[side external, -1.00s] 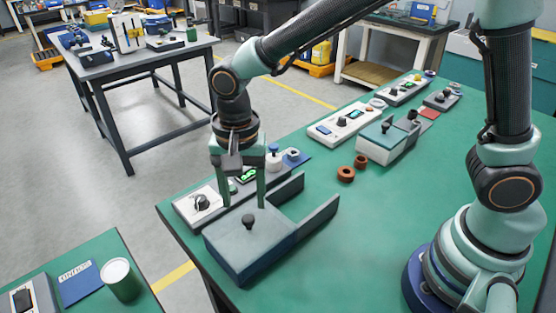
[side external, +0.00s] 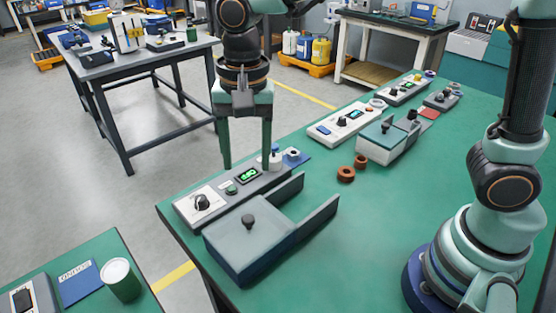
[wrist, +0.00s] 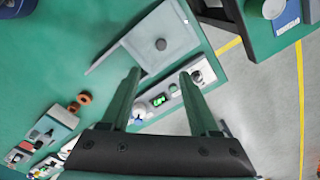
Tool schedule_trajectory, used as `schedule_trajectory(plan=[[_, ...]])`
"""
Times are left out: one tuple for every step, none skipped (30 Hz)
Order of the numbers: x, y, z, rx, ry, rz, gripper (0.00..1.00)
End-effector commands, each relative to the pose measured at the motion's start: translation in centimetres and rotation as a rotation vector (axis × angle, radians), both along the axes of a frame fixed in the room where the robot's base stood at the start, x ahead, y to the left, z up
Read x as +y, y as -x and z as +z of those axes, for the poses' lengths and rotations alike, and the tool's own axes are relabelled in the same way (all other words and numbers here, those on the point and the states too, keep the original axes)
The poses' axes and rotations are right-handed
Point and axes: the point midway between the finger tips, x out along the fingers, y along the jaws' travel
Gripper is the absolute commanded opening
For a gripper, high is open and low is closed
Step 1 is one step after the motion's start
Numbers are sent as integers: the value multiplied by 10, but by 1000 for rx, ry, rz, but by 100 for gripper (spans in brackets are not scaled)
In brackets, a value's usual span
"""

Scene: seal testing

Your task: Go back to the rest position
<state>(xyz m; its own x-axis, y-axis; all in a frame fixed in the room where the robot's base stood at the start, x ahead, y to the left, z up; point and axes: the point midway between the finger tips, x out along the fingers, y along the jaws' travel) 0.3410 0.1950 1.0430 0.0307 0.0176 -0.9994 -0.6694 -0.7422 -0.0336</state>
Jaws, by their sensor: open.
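My gripper (side external: 246,166) is raised above the near tester in the side view. Its two green fingers point down, open and empty. In the wrist view my gripper (wrist: 160,75) shows its fingers spread, with the tester between and beyond them. The tester is a long pale panel (side external: 221,200) with a black dial (side external: 202,202) and a lit green display (side external: 248,176). A grey-topped, blue-sided lidded box (side external: 240,245) with a black knob sits in front of it, apart from my fingers. The box also shows in the wrist view (wrist: 152,36).
Two brown rings (side external: 346,174) lie mid-bench. A second grey-green lidded box (side external: 388,148) and a white tester (side external: 346,124) stand farther back. A white-topped green can (side external: 122,283) stands on the front-left table. The green bench top (side external: 385,215) is clear at centre right.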

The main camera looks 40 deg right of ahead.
Motion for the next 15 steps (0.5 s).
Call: schedule_trajectory(plan=[[-14, 0, 7, -24, -10, 27, 62], [-22, 0, 11, -41, -16, 52, 62], [-35, 0, 16, -67, -22, 89, 62], [-45, 1, 20, -88, -24, 119, 62], [-55, 3, 24, -110, -26, 151, 62], [-68, 5, 28, -139, -25, 194, 62], [-78, 7, 31, -161, -22, 227, 62], [-88, 9, 33, -184, -18, 258, 62], [-100, 13, 36, -213, -9, 302, 62], [-109, 16, 38, -236, -2, 334, 62], [-118, 19, 39, -258, 9, 365, 62], [-129, 23, 41, -286, 25, 409, 62], [-137, 26, 42, -307, 39, 440, 62], [-145, 30, 42, -326, 53, 470, 62], [-155, 34, 42, -351, 74, 509, 62]])
